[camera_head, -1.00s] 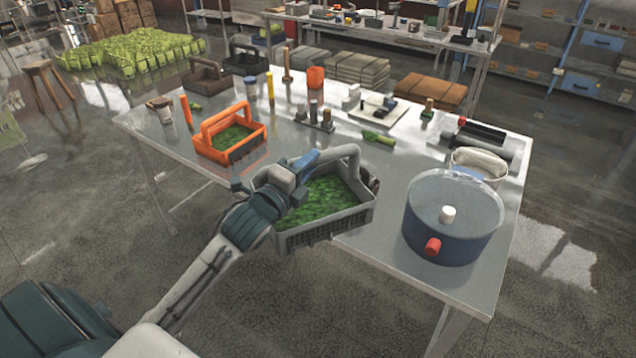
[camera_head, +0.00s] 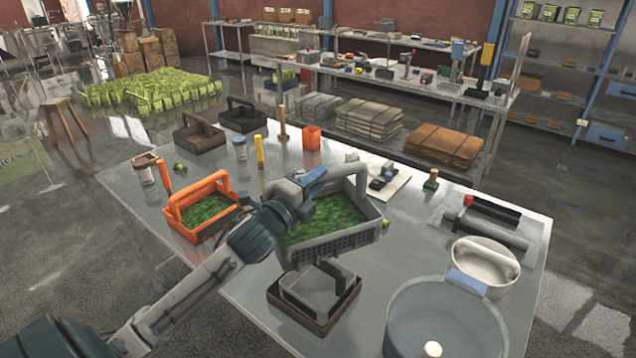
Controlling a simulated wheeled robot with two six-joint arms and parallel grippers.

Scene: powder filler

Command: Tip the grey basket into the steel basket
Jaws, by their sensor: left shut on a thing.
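The grey basket (camera_head: 335,246) is full of green pieces (camera_head: 330,216) and sits roughly level in the middle of the view. My left gripper (camera_head: 316,181) is shut on its grey handle. My forearm hides the basket's left corner, and I cannot tell whether its underside clears the table. In front of it is a low brown tray (camera_head: 290,308) with a grey metal handled container (camera_head: 318,293) in it. I cannot tell for sure whether this container is the steel basket. My right gripper is out of view.
An orange basket (camera_head: 222,182) with green pieces stands left of the grey basket. A large round drum (camera_head: 445,315) and a pale bowl (camera_head: 485,270) stand on the right. Small tools and two dark baskets (camera_head: 199,136) stand farther back on the metal table (camera_head: 250,285).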

